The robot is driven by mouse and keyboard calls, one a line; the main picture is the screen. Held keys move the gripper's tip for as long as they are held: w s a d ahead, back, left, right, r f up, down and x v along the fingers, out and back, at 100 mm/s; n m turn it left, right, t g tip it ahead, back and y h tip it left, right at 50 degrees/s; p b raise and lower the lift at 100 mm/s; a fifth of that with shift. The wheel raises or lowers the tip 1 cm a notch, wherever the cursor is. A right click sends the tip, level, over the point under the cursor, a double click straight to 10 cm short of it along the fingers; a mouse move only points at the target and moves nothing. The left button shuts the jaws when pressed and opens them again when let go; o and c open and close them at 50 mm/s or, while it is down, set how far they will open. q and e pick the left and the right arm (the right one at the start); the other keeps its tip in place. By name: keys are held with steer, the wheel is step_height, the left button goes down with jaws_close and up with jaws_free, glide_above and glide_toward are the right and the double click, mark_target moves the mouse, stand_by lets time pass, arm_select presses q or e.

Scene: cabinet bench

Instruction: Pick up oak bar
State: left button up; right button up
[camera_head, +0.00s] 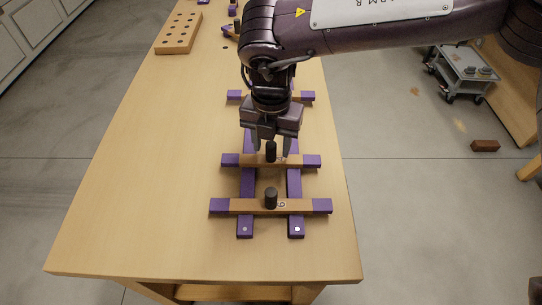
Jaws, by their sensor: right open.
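An oak bar (300,161) with purple ends lies crosswise on two purple rails (245,183) on the bench. A black knob (271,155) stands upright at its middle. My right gripper (271,148) points down over this bar, open, with one finger on each side of the knob; I cannot tell whether they touch it. A similar bar (245,206) with a black knob and a small mark lies nearer on the rails. A third bar (299,96) lies farther back, its middle hidden by my right gripper. My left gripper is out of view.
A wooden block with holes (179,33) sits at the bench's back left, with small purple and black parts (231,30) to its right. The bench top (150,180) is clear on the left. A grey cart (461,70) stands on the floor at right.

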steer(key=shift+f, duration=0.4)
steer(key=shift+c, duration=0.4)
steer(key=c, duration=0.9)
jaws_close()
steer(key=shift+r, duration=0.15)
